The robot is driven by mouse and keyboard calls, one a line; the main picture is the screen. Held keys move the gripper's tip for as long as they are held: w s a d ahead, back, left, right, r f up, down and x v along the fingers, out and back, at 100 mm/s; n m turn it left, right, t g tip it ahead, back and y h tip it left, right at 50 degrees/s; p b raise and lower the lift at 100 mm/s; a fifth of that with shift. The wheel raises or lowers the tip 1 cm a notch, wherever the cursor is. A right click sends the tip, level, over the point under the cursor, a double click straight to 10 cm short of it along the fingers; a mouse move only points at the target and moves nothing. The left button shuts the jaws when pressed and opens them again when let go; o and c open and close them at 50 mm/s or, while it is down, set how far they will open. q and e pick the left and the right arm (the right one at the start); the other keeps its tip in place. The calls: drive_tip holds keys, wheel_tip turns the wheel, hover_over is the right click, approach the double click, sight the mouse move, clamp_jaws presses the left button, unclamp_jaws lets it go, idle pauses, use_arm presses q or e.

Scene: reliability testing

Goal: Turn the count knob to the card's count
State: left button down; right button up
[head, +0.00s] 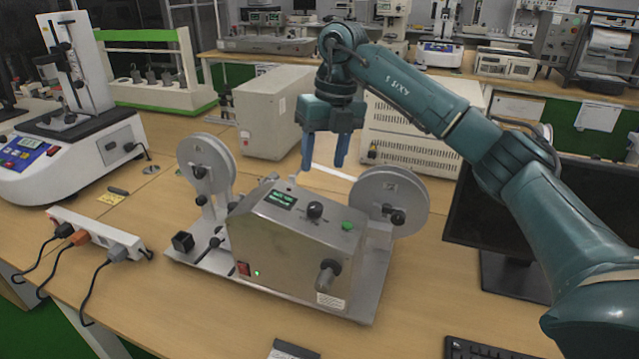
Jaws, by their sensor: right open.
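The reel-counting machine (290,245) is a grey metal box on a base plate, with a reel on each side. Its dark count knob (315,210) is on the sloped top, between a small green-lit display (281,199) and a green button (347,226). The display's text is too small to read. My right gripper (323,166) is open and empty, fingers pointing down, above and apart from the knob. A partly cut-off dark and white card-like item (290,350) lies at the bottom edge; I cannot tell whether it is the count card. My left gripper is out of view.
The left reel (206,165) and right reel (390,202) flank the box. A power strip (95,236) lies left, a monitor (500,215) stands right. Beige instruments (270,108) stand behind. The front-left table is mostly clear.

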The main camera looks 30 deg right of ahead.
drive_tip(key=r, duration=0.3)
drive_tip(key=shift+d+r, duration=0.25)
drive_tip(key=shift+r, duration=0.1)
drive_tip(key=shift+s, duration=0.1)
